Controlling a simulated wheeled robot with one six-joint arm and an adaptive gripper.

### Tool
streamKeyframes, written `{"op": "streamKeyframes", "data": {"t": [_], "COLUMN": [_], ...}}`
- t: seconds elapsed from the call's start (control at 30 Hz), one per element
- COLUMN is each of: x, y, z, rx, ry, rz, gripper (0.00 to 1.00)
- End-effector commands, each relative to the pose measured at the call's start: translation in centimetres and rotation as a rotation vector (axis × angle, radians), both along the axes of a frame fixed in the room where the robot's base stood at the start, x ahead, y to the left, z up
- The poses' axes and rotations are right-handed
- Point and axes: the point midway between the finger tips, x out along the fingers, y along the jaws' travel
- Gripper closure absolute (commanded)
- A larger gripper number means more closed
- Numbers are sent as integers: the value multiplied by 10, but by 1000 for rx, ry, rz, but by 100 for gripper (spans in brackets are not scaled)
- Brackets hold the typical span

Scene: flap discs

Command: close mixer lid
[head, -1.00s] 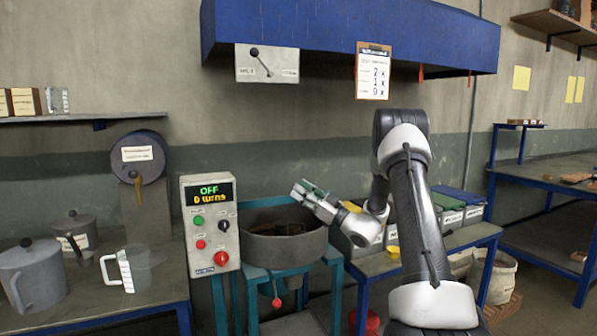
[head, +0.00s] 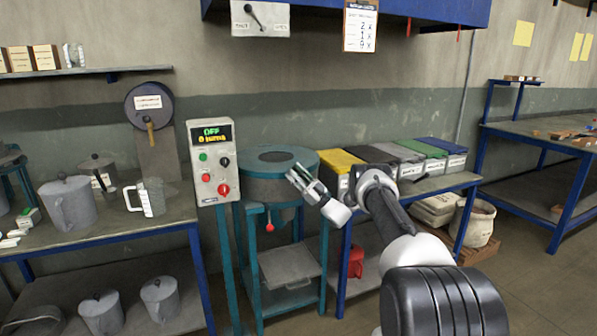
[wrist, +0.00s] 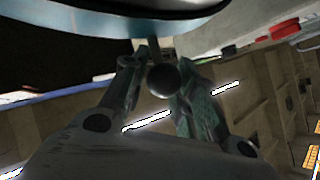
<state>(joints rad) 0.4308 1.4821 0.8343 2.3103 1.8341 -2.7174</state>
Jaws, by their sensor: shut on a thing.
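The mixer drum (head: 262,192) stands on a teal frame. Its teal lid (head: 247,164), with a dark round centre, lies roughly level across the drum top; I cannot tell whether it sits flush. My gripper (head: 300,178) is at the lid's front right edge, and it also shows in the wrist view (wrist: 160,72). Its fingers are shut on a dark round knob (wrist: 163,80), which appears to be the lid's handle. In the head view the fingers hide the knob. In the wrist view, a pale blue rim (wrist: 100,30) curves just beyond the fingertips.
The control box (head: 213,165), reading OFF, stands close left of the drum. Lidded bins (head: 405,160) stand on the bench to the right. A clear jug (head: 152,198) and metal pots (head: 68,205) are on the left bench. The floor at right is open.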

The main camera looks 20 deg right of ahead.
Motion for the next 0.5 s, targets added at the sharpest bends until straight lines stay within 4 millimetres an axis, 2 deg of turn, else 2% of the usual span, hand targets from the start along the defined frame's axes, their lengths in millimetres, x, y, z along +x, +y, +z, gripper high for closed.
{"op": "streamKeyframes", "data": {"t": [0.1, 0.5], "x": [7, 10], "y": [1, 1], "z": [-13, -23], "rx": [0, 0], "ry": [5, 7], "rz": [-4, 0], "gripper": [100, 100]}}
